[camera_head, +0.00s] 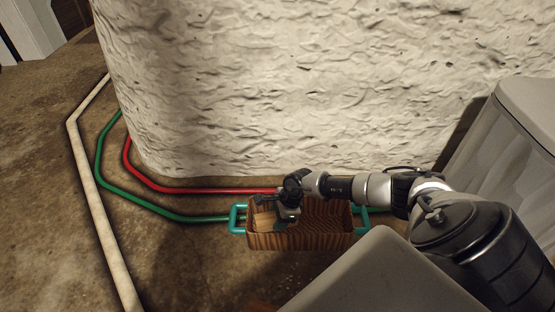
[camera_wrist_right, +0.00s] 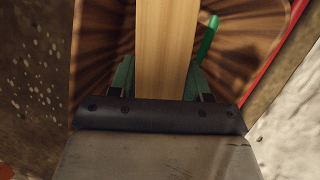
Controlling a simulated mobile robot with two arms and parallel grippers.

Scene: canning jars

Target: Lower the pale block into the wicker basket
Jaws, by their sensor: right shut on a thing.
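The basket (camera_head: 320,241) is a brown, wood-grained rectangular box with teal handles, standing on the floor near the white wall. My right gripper (camera_head: 280,213) is over the left part of its opening, pointing down. It is shut on the pale block (camera_head: 264,218). In the right wrist view, the pale wooden block (camera_wrist_right: 167,50) sits between the green fingers of the gripper (camera_wrist_right: 166,80), with the brown striped basket interior (camera_wrist_right: 112,40) around it. I cannot tell whether the block touches the basket's bottom. My left gripper is not in view.
A rough white wall (camera_head: 330,90) rises just behind the basket. Red (camera_head: 200,190), green (camera_head: 140,203) and white (camera_head: 88,180) lines run along the floor to the left. A large pale bin-like object (camera_head: 500,150) stands at the right.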

